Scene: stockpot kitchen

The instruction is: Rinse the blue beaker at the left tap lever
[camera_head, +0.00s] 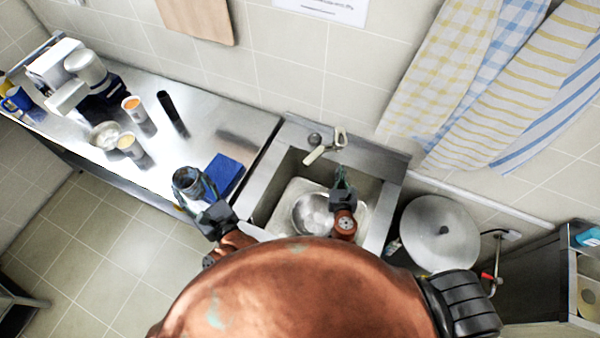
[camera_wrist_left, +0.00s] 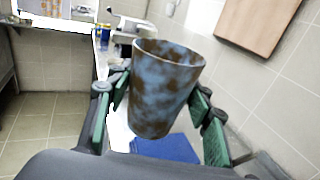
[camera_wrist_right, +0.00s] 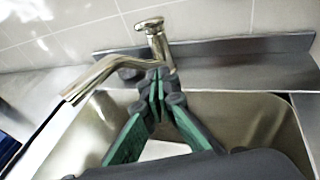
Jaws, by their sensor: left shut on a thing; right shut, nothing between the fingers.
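The blue beaker (camera_head: 187,180), mottled with brown stains, is upright in my left gripper (camera_head: 193,190), over the counter's front edge left of the sink. In the left wrist view the beaker (camera_wrist_left: 165,85) sits between the green fingers (camera_wrist_left: 160,115); its inside bottom is hidden. The tap (camera_head: 322,150) stands behind the sink, its spout pointing left and forward. Its lever (camera_wrist_right: 150,24) is on top. My right gripper (camera_head: 344,178) is shut and empty over the sink, its tips (camera_wrist_right: 158,80) in front of the tap body; I cannot tell whether they touch. No water stream shows.
The sink (camera_head: 262,192) holds a pale tub with a metal bowl (camera_head: 312,213). A large lidded pot (camera_head: 437,232) is right of the sink.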

